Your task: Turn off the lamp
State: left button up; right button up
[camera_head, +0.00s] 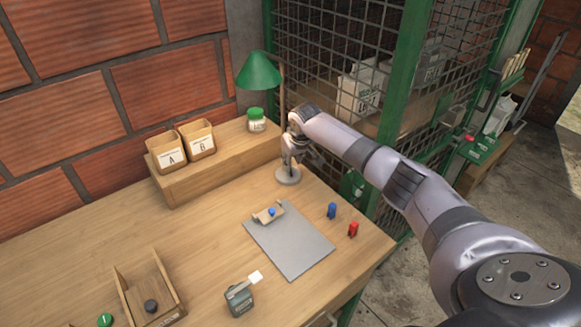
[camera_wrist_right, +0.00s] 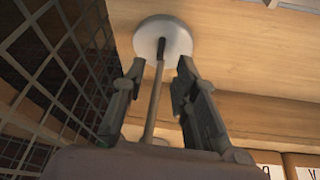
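The lamp has a green cone shade (camera_head: 259,72), a thin stem and a round pale base (camera_head: 288,176). It stands on the desk beside the raised wooden shelf. My right gripper (camera_head: 290,155) is at the lower part of the stem, just above the base, and partly hides the stem. In the right wrist view the base (camera_wrist_right: 163,38) is at the top, and the stem (camera_wrist_right: 153,105) runs between the two fingers of my right gripper (camera_wrist_right: 161,75). The fingers are apart, with gaps beside the stem. No switch can be made out. My left gripper is not in view.
Boxes A (camera_head: 167,152) and B (camera_head: 198,138) and a green-lidded jar (camera_head: 256,120) stand on the shelf. A green mesh cage (camera_head: 410,85) borders the right.

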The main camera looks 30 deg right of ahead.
aim_at(291, 172)
jog(key=shift+b+x, duration=0.3)
jog(key=shift+x, duration=2.25)
jog(key=shift+c, duration=0.2)
grip_shut()
